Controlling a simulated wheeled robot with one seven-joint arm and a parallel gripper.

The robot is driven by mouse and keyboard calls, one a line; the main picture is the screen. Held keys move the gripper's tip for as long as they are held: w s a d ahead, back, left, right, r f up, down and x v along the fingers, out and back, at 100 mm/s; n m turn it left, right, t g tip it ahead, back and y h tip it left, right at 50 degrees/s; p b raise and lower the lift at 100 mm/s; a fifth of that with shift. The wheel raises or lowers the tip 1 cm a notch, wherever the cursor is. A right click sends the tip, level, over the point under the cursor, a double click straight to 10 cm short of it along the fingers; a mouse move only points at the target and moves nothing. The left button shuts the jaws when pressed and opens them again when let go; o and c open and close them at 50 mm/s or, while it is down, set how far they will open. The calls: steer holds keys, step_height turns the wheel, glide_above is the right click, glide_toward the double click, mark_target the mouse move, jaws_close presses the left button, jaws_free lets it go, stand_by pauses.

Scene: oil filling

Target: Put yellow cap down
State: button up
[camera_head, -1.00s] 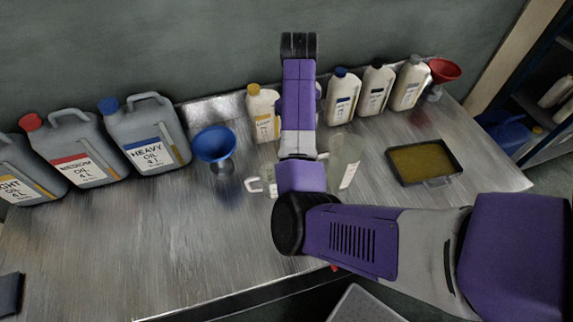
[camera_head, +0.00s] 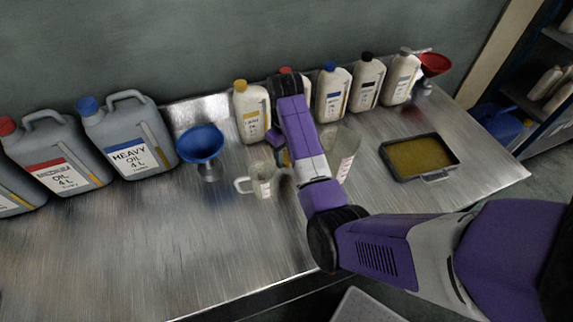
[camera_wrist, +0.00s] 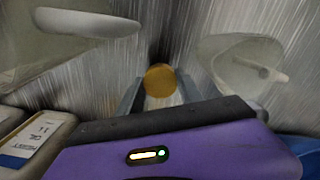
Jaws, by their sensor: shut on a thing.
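The yellow cap (camera_wrist: 161,80) shows in the wrist view as a round orange-yellow disc between the fingers of my gripper (camera_wrist: 160,92). My gripper is shut on it. In the head view my gripper (camera_head: 284,157) points down over the metal bench (camera_head: 130,245), between the small measuring cup and the larger clear jug. The cap is not clearly seen in the head view. I cannot tell whether it touches the bench.
The small cup (camera_head: 262,180) and the clear jug (camera_head: 343,155) stand close on either side. A yellow-topped bottle (camera_head: 251,115), other bottles and a blue funnel (camera_head: 202,145) stand nearby. An oil tray (camera_head: 420,158) lies right. The front left bench is clear.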

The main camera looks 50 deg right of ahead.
mark_target(287, 172)
steer(key=shift+f, duration=2.2)
steer(key=shift+f, duration=0.35)
steer(key=o, duration=1.3)
steer(key=shift+c, duration=0.2)
step_height(287, 172, up, 12)
steer(key=shift+a+f+p, duration=0.1)
steer(key=shift+f+p, duration=0.1)
steer(key=shift+p, duration=0.8)
steer(key=shift+r+p, duration=0.65)
